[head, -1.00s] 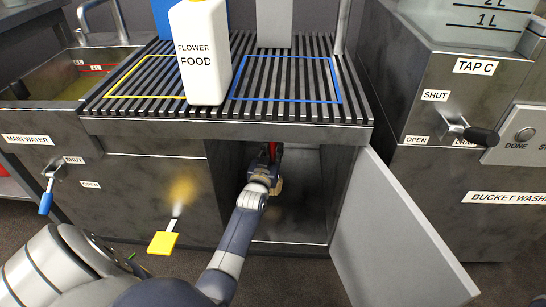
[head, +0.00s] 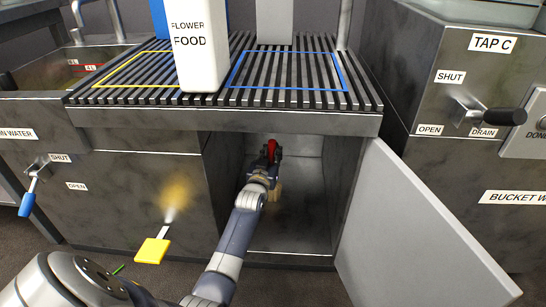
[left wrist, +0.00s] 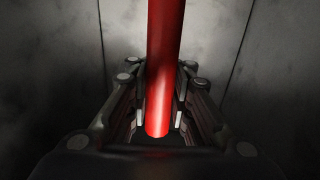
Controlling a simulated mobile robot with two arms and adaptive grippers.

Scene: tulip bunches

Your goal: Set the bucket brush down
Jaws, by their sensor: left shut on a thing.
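The bucket brush (head: 271,150) shows as a red handle inside the open cupboard under the slatted rack. A tan patch below the gripper may be its bristles; I cannot tell for sure. In the left wrist view the red handle (left wrist: 159,65) runs down between the fingers. My left gripper (head: 269,170) reaches into the cupboard and is shut on the handle. The brush's lower end is mostly hidden by my arm, so I cannot tell whether it touches the floor. My right gripper is not in view.
The cupboard door (head: 420,235) stands open to the right. The cupboard floor (head: 295,240) looks bare in front. A white flower food bottle (head: 201,65) stands on the rack (head: 300,97) above. A yellow pedal (head: 152,251) juts out at the left.

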